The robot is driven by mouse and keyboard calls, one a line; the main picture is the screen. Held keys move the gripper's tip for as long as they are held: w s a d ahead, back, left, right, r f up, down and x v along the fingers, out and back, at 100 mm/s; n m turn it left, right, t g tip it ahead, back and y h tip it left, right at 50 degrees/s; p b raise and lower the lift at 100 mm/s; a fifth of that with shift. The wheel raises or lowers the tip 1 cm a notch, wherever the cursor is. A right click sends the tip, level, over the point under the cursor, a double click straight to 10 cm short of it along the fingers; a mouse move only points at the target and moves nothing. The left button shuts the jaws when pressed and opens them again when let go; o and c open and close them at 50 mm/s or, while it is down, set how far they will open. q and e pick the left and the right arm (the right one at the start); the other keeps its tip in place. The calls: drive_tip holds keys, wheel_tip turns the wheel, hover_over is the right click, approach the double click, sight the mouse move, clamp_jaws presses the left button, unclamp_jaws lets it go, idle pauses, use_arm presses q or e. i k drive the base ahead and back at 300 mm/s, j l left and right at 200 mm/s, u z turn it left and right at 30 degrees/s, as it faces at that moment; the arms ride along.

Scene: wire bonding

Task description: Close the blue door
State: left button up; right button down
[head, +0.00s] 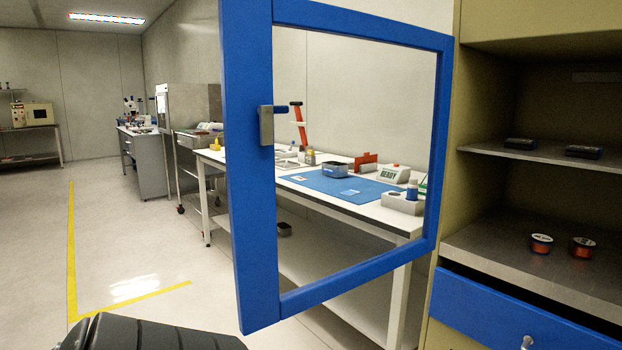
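The blue door (252,220) stands open in the middle of the head view. It is a blue frame around a clear pane or opening, through which a workbench shows. Its right edge meets the tan cabinet (450,110), and its free edge is swung out to the left, towards me. The cabinet's interior is exposed at the right. Neither of my grippers is in view. A dark rounded part at the bottom left looks like my arm.
Cabinet shelves (548,266) hold two spools (541,243) and dark boxes (584,152). A white workbench (368,212) with a blue mat (338,185) stands behind the door. The floor at left (130,240) is clear, marked with yellow tape (71,250).

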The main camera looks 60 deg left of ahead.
sight(246, 26)
drive_tip(key=k+j, duration=0.3)
drive_tip(key=j, duration=0.15)
drive_tip(key=k+j, duration=0.35)
drive_tip(key=j, duration=1.3)
drive_tip(key=i+j, duration=0.2)
drive_tip(key=j, duration=0.2)
drive_tip(key=i+j, duration=0.2)
drive_tip(key=j, duration=0.2)
